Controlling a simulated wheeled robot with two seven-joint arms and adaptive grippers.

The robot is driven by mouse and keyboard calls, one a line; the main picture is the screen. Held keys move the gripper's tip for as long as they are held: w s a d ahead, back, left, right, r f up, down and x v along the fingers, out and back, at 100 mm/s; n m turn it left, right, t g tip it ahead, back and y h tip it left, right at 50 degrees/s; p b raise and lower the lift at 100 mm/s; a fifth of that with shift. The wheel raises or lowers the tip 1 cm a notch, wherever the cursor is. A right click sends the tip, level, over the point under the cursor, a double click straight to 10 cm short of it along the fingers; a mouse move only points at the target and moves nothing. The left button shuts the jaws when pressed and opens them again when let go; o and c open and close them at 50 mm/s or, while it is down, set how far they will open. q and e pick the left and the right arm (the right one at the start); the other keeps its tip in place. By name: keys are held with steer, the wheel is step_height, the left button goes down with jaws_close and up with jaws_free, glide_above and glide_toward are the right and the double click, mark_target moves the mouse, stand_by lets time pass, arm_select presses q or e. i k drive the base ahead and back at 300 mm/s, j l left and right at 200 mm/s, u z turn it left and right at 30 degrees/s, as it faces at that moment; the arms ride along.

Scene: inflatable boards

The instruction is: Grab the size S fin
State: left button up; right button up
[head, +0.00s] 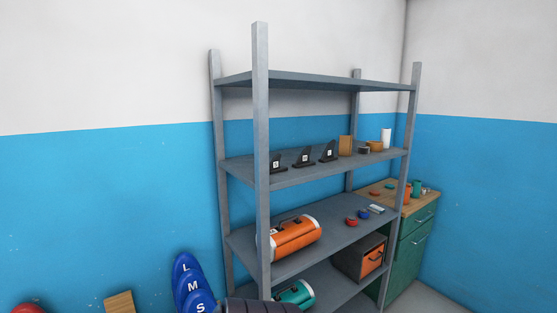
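Three black fins stand in a row on the second shelf from the top of the grey rack, each with a small white label. The leftmost fin (278,162) is the smallest, and its label looks like an S. The middle fin (305,158) and the right fin (328,152) are taller; their letters are too small to read surely. Neither of my grippers is in view, and nothing touches the fins.
The grey rack (260,150) has upright posts, one in front at left. The fin shelf also holds a brown block (345,146) and a white cylinder (386,138). Below are an orange roll (294,238) and blue boards (187,275) marked L, M, S. A green cabinet (408,245) stands right.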

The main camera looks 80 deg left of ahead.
mark_target(274, 166)
steer(key=u, duration=2.4)
